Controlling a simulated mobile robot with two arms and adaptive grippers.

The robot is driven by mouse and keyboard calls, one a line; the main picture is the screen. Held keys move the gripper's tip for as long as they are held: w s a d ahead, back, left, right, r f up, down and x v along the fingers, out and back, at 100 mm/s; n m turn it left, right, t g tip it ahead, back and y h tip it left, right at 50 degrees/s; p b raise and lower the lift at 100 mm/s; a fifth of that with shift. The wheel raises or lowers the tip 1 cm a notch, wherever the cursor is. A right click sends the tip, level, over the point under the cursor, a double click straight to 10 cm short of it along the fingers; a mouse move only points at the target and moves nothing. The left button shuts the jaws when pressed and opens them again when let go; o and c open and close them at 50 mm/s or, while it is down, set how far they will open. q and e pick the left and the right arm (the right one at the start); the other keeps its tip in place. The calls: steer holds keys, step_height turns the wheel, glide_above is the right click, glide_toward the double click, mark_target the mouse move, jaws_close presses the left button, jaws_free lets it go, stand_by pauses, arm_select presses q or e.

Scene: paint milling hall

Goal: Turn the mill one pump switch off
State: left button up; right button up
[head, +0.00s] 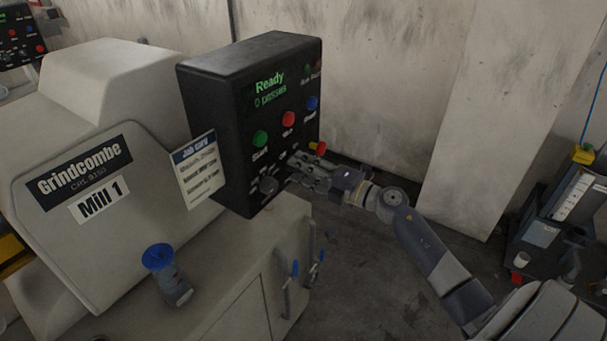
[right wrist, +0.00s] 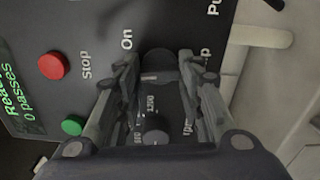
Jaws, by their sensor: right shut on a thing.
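The black control box (head: 225,95) of Mill 1 stands on the mill's cabinet, and its screen reads "Ready, 0 passes". My right gripper (head: 297,182) is at the lower part of its panel. In the right wrist view, my right gripper (right wrist: 158,78) has its fingers on both sides of a dark round switch knob (right wrist: 158,64) and is shut on it. An "On" label shows beside one finger; another label, ending in "p", is partly hidden by the other finger. The knob's pointer setting is not clear. My left gripper is not in view.
A speed knob (right wrist: 154,136) sits close between the fingers' bases. Green (head: 260,138), red (head: 288,118) and blue (head: 312,103) buttons and a red stop knob (head: 318,148) are near. A job card (head: 198,170) and a blue-topped bottle (head: 168,275) are at the left.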

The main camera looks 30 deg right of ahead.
steer(key=shift+f+n+b, duration=0.2)
steer(key=shift+n+b, duration=1.1)
steer(key=shift+n, duration=0.9)
steer(key=o, duration=1.1)
steer(key=shift+c, duration=0.2)
steer(key=shift+r, duration=0.1)
steer(key=v, duration=1.2)
steer(key=shift+d, duration=0.1)
